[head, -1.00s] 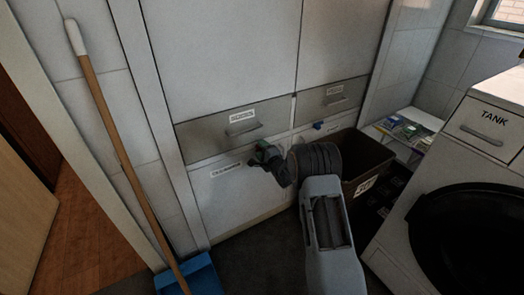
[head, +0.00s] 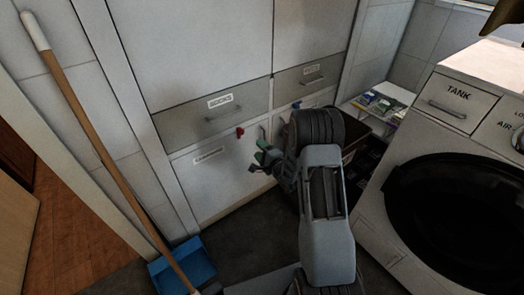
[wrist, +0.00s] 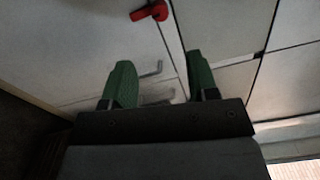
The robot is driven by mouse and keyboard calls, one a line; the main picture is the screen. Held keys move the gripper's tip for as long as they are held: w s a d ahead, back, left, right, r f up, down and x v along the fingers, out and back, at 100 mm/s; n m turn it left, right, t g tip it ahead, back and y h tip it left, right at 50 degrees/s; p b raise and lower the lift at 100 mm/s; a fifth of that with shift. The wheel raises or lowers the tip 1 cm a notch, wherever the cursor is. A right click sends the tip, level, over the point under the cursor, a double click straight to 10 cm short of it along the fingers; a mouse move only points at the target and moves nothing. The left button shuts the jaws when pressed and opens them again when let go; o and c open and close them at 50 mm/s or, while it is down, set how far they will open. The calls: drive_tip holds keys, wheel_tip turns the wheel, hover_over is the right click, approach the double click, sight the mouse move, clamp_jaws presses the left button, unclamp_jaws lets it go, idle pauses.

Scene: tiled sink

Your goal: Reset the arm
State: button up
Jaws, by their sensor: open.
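My arm reaches forward in the head view, and my gripper (head: 262,160) is in front of the lower cabinet doors. Its two green fingers stand apart with nothing between them in the wrist view (wrist: 161,82). Behind the fingers are a pale lower door (head: 225,178) and a small bar handle (wrist: 152,70). A red knob (head: 239,131) is on the cabinet above and left of the gripper; it also shows at the top of the wrist view (wrist: 150,11). The gripper appears apart from the cabinet.
A washing machine (head: 395,185) stands at the right. A dark bin (head: 355,137) is partly hidden behind my arm. Dark floor (head: 240,235) is open before the cabinet.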

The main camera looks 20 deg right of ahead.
drive_tip(key=shift+s+d, duration=0.1)
drive_tip(key=shift+s, duration=0.4)
drive_tip(key=s+r+n+g+h+p, duration=0.35)
drive_tip(key=r+p, duration=0.35)
drive_tip(key=r, duration=0.6)
drive_tip(key=s+r+n+g+h+p, duration=0.2)
drive_tip(key=r+n+g+h+p, duration=0.15)
drive_tip(key=r+p, duration=0.6)
drive_tip(key=s+a+r+n+g+p, duration=0.1)
drive_tip(key=s+r+n+g+p, duration=0.1)
drive_tip(key=s+r, duration=0.4)
drive_tip(key=s+a+r+n+g+y+p, duration=0.1)
drive_tip(key=s+a+r+n+g+p, duration=0.1)
drive_tip(key=s+r, duration=0.4)
drive_tip(key=s+a+r+n+g+p, duration=0.1)
drive_tip(key=s+r+n+p, duration=0.3)
drive_tip(key=s, duration=0.6)
wheel_tip(320, 180, up, 2)
drive_tip(key=shift+a+r+n+g+p, duration=0.1)
drive_tip(key=shift+a+n+g+p, duration=0.2)
drive_tip(key=shift+n+g, duration=0.4)
drive_tip(key=shift+s, duration=0.1)
